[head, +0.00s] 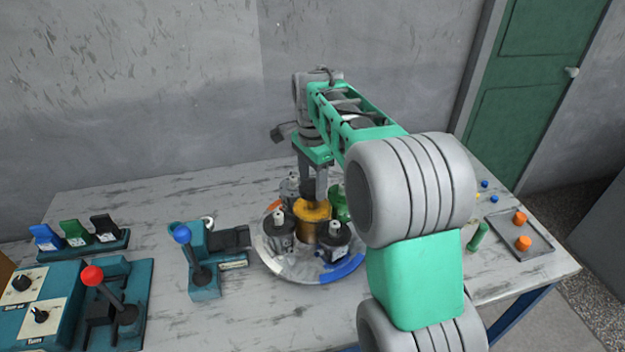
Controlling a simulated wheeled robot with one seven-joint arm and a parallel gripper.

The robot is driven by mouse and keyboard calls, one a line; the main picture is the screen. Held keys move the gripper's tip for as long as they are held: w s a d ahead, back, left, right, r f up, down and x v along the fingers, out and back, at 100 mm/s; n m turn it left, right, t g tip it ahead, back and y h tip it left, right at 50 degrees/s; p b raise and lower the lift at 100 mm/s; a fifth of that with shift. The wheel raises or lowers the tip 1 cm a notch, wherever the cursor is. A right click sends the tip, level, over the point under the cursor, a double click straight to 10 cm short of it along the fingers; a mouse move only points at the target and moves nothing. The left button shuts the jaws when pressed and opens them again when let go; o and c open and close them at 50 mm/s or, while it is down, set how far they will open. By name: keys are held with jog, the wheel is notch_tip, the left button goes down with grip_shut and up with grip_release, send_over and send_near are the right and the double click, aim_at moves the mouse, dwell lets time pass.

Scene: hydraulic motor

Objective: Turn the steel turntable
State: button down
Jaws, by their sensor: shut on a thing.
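The steel turntable (290,268) is a round grey disc on the table, with blue, white and orange patches at its rim. A golden cylinder (312,222) stands near its middle. Around it stand dark grey motor-like parts, one at the front left (279,232) and one at the front right (335,243), and a green part (340,205) partly hidden by my arm. My gripper (314,190) points down over the golden cylinder, its fingers shut at the cylinder's dark top. The exact contact is too small to see clearly. My arm hides the turntable's right side.
A blue-knobbed lever (183,234) stands left of the turntable. A red-knobbed lever (93,276), a dial panel (38,300) and blue, green and black switches (76,236) are further left. A tray (540,240) with orange pieces and a green cylinder (477,237) lie at right.

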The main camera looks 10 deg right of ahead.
jog(key=shift+n+p, duration=0.5)
jog(key=shift+n, duration=1.4)
jog(key=shift+n+p, duration=0.35)
jog(key=shift+n, duration=1.35)
jog(key=shift+n+p, duration=0.45)
jog(key=shift+n, duration=3.05)
jog(key=shift+c, duration=2.1)
grip_release()
notch_tip(320, 180, up, 8)
jog(key=shift+f+b, duration=0.1)
jog(key=shift+b, duration=0.3)
